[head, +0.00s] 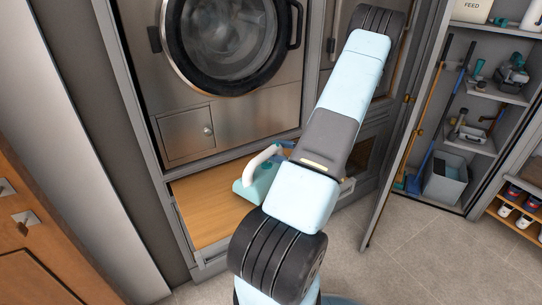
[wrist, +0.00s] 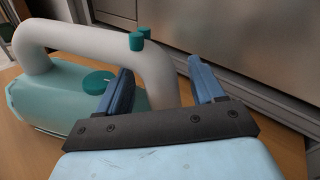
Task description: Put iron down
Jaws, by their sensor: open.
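The iron (head: 256,181) has a teal body and a white looped handle. It rests upright on a wooden pull-out board (head: 200,208) below the washer. In the wrist view the iron (wrist: 62,92) fills the left side, with teal buttons on its handle (wrist: 92,36). My gripper (wrist: 160,70) is open, with its two blue fingers apart. The rear part of the handle shows between and beyond the fingers, and I cannot tell whether they touch it. In the head view my arm hides most of the gripper and the right side of the board.
A front-loading washer (head: 228,42) stands above the board. An open cabinet at right holds shelves of tools, a broom and a grey bin (head: 446,178); its door (head: 398,150) juts out. The board's left front is bare. Tiled floor (head: 420,260) is clear at lower right.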

